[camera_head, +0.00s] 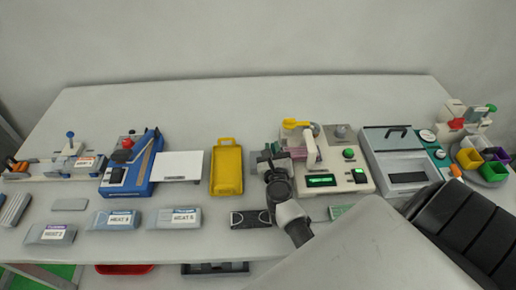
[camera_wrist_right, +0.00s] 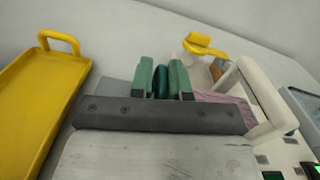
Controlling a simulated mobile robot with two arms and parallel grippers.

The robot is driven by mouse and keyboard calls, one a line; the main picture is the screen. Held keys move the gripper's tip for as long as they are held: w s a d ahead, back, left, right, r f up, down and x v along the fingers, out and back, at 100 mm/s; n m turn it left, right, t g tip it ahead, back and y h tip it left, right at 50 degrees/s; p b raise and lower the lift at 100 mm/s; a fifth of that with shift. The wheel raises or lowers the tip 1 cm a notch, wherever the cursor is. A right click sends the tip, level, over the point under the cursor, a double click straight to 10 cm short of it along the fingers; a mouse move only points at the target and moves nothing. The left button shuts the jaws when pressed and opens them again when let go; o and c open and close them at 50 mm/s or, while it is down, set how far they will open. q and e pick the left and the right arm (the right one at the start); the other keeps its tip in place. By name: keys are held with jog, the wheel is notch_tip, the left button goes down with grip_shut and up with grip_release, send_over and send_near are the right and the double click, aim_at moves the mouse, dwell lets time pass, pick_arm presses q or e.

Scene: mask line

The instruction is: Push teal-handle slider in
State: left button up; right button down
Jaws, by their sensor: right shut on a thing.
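The dark teal handle (camera_wrist_right: 161,82) of the slider shows in the right wrist view, between the two pale green finger pads of my right gripper (camera_wrist_right: 162,77). The gripper is shut on it. In the head view my right gripper (camera_head: 267,158) is at the left side of the beige machine (camera_head: 358,180), and it hides the handle there. The machine also shows in the right wrist view, with a pink block (camera_wrist_right: 218,97) beside a white arch (camera_wrist_right: 262,95). How far the slider stands out is hidden by my gripper. My left gripper is in neither view.
A yellow tray (camera_head: 227,170) lies just left of my right gripper. A yellow lever (camera_head: 295,123) tops the machine. A grey-lidded box (camera_head: 397,140) stands close on its right. A dark flat piece (camera_head: 251,219) lies in front. Several labelled grey packs lie at the front left.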

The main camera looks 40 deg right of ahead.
aim_at(283, 149)
jog(key=shift+s+d, duration=0.35)
jog(key=shift+d, duration=0.25)
jog(key=shift+s+d, duration=0.35)
jog(key=shift+d, duration=0.2)
jog(key=shift+a, duration=0.1)
jog(key=c, duration=1.5)
grip_release()
jog(key=o, duration=0.3)
jog(key=shift+s+d, duration=0.2)
jog(key=shift+d, duration=0.05)
jog(key=shift+o, duration=0.2)
jog(key=shift+w+a, duration=0.1)
jog(key=shift+a, duration=0.05)
